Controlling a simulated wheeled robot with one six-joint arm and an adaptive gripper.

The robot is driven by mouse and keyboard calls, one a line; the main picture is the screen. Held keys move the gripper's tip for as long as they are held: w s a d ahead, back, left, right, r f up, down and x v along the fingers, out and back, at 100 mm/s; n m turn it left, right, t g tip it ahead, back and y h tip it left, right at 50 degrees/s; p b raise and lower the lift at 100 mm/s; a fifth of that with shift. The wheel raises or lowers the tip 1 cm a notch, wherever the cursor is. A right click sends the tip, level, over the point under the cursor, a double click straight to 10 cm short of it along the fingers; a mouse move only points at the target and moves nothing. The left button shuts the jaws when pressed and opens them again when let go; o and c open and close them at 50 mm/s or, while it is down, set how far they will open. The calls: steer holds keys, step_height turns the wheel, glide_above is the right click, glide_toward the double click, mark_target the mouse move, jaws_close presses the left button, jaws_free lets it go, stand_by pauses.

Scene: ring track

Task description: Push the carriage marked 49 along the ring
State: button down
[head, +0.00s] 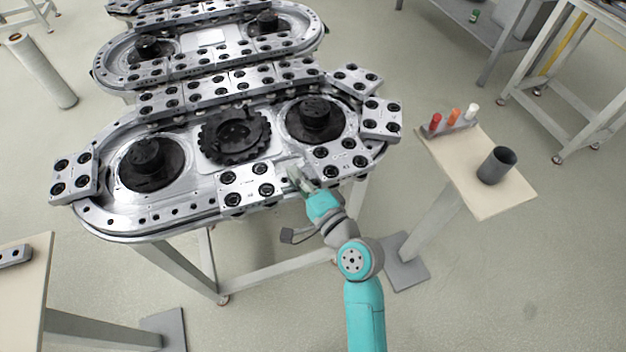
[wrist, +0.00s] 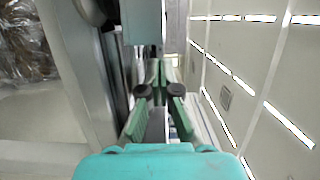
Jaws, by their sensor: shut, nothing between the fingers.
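The near oval ring track (head: 150,227) carries several silver carriages with black round fittings. Their markings are too small to read, so I cannot tell which one is 49. One carriage (head: 247,187) sits on the front straight, and another carriage (head: 340,160) sits to its right. My gripper (head: 296,178) is at the front rail in the gap between these two. It is shut with nothing held; contact with either carriage cannot be made out. In the wrist view the gripper's fingers (wrist: 160,98) point at a pale metal surface close ahead.
One carriage (head: 74,178) is at the left end and another carriage (head: 381,119) at the right end. A side table (head: 480,190) with a dark cup (head: 496,165) and coloured cylinders stands right. Another table (head: 25,290) is at lower left. Open floor lies in front.

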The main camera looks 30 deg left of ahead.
steer(key=shift+s+a, duration=0.65)
steer(key=shift+s, duration=0.1)
